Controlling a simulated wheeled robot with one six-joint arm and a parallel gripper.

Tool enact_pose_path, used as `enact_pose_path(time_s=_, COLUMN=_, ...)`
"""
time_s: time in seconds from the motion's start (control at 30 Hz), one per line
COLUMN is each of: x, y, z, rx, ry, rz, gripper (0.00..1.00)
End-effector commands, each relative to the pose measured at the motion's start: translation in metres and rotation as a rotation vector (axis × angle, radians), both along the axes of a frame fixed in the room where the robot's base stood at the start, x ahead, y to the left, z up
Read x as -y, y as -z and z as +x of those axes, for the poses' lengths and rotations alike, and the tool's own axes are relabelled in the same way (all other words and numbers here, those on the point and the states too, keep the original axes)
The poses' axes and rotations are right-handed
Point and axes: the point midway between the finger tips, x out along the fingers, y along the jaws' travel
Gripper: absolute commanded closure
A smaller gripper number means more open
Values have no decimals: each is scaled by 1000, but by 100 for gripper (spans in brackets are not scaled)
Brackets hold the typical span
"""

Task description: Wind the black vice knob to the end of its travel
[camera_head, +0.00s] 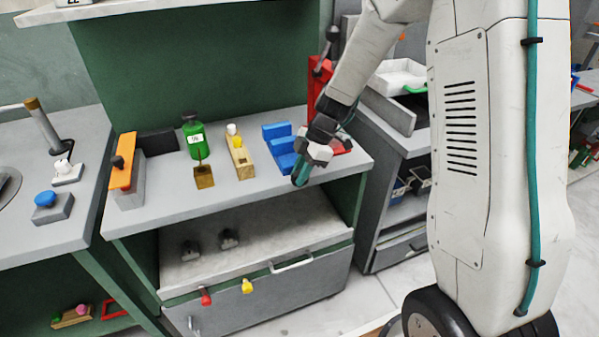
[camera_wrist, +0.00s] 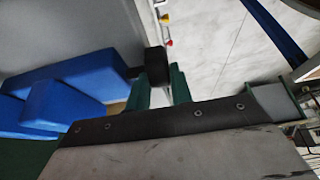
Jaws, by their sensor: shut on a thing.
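The blue vice (camera_head: 276,132) stands on the grey bench top near its right end. It also fills the left of the wrist view (camera_wrist: 85,75). Its black knob (camera_wrist: 156,62) sticks out from the vice on a short shaft. My gripper (camera_head: 299,174) is at the front of the vice, by the bench's front edge. In the wrist view, its green fingers (camera_wrist: 160,88) are shut on the black knob, one on each side. The knob is hidden by my gripper in the head view.
A red press (camera_head: 318,85) stands just behind and right of the vice. A yellow block device (camera_head: 242,160), a green bottle (camera_head: 194,140) and an orange-topped device (camera_head: 124,172) stand to the left. Below is a drawer with a handle (camera_head: 291,262).

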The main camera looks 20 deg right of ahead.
Motion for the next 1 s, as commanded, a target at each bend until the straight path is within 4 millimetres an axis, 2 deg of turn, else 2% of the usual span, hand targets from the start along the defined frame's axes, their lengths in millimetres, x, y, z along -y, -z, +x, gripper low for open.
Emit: enact_pose_path(time_s=1.0, x=18, y=8, z=1, rx=3, ry=4, rz=800, gripper=100)
